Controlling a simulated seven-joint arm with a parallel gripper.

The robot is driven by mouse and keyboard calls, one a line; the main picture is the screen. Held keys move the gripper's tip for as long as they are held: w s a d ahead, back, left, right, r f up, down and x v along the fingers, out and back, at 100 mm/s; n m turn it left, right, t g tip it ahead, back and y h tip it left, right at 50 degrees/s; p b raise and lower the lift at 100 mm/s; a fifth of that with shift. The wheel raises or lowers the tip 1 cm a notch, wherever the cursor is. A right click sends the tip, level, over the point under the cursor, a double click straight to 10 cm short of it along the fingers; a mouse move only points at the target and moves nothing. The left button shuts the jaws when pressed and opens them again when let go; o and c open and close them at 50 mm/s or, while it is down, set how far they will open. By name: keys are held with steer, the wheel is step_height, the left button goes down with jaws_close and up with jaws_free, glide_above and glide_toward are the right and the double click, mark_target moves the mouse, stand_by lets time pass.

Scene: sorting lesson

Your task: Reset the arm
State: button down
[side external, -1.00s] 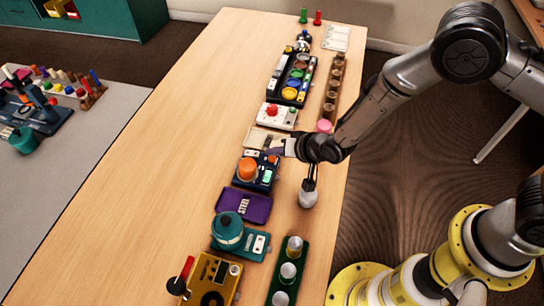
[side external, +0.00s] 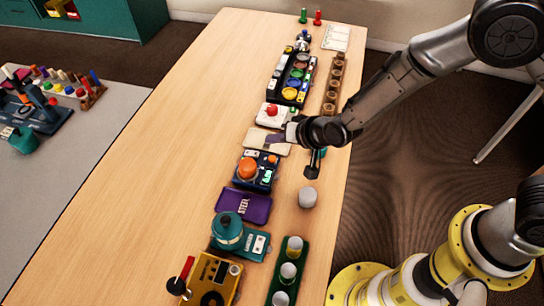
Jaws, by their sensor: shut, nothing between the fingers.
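My gripper (side external: 312,173) is shut and empty, its dark fingers pointing down near the right side of the table. It is above and slightly behind a light grey rounded cylinder (side external: 307,198), with a visible gap between them. The cylinder stands alone on the bare wood. My arm reaches in from the upper right, and its wrist passes in front of the table's right part.
On the wooden table (side external: 150,180) stand a teal device (side external: 229,232), a yellow box (side external: 211,281), a purple tray (side external: 243,207), a navy box with an orange knob (side external: 248,168) and a green cup rack (side external: 277,295). The table's left side is clear.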

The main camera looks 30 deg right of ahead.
stand_by(0.4)
steer(key=w+d+r+m+t, duration=0.1)
steer(key=w+d+r+t, duration=0.15)
steer(key=r, duration=0.55)
steer(key=w+d+r+m+t, duration=0.1)
steer(key=w+d+r, duration=0.25)
steer(key=r, duration=0.45)
steer(key=s+d+r, duration=0.3)
steer(key=d+r, duration=0.2)
steer(key=r, duration=0.1)
steer(key=s+d+r, duration=0.4)
steer(key=r, duration=0.3)
steer(key=s+d+r+n+g+h, duration=0.1)
steer(key=s+d+r+n, duration=0.15)
steer(key=s, duration=0.45)
steer(key=s+d+r+n+h, duration=0.1)
steer(key=s+d, duration=0.3)
steer(key=s, duration=0.3)
steer(key=s+d+f+n+g, duration=0.1)
steer(key=s+f+g, duration=0.1)
steer(key=s+f, duration=0.2)
steer(key=s+d+f+n+g+h, duration=0.1)
steer(key=s+f, duration=0.4)
steer(key=s, duration=0.5)
steer(key=shift+d+n+g, duration=0.3)
steer(key=shift+n+g, duration=0.35)
steer(key=shift+g, duration=0.6)
